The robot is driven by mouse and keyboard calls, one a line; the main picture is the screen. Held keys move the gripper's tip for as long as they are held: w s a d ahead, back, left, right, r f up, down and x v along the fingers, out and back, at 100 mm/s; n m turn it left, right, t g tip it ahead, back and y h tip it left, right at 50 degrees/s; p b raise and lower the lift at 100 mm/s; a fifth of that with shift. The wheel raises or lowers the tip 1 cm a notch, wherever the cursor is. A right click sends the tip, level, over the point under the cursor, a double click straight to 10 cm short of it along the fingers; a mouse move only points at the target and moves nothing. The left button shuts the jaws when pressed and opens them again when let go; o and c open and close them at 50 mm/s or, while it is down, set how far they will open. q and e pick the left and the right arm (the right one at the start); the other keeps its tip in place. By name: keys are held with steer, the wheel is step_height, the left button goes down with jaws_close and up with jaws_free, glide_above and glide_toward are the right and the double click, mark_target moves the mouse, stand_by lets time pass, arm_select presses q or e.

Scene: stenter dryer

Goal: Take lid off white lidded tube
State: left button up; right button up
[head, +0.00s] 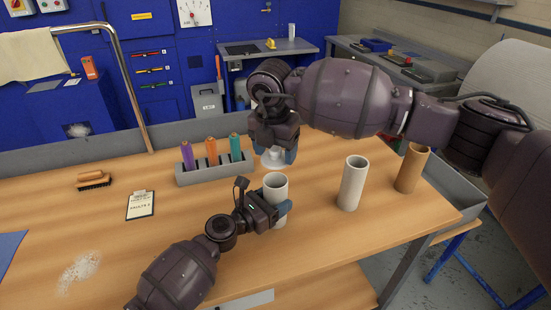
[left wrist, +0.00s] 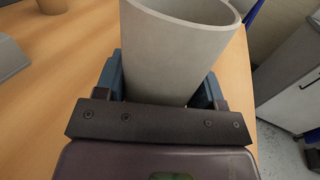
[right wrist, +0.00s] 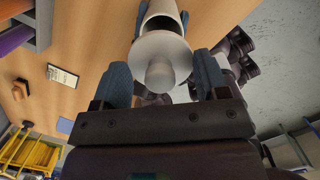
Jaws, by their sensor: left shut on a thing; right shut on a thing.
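The white tube (head: 275,187) stands upright near the table's front, its top open in the head view. My left gripper (head: 282,208) is shut around its side; the left wrist view shows the tube (left wrist: 180,55) between the fingers with its open rim up. My right gripper (head: 275,154) points down just above and behind the tube and is shut on the white lid (head: 272,161). In the right wrist view, the round lid with its knob (right wrist: 160,72) is between the fingers, and the tube (right wrist: 162,12) shows beyond it. In the head view the lid is apart from the tube rim.
Another pale open tube (head: 352,184) and a brown tube (head: 411,168) stand to the right. A grey rack (head: 215,172) with purple, orange and teal cones stands behind left. A brush (head: 94,181) and clipboard (head: 141,205) lie left.

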arm_select(q)
steer(key=o, duration=1.4)
steer(key=shift+c, duration=0.2)
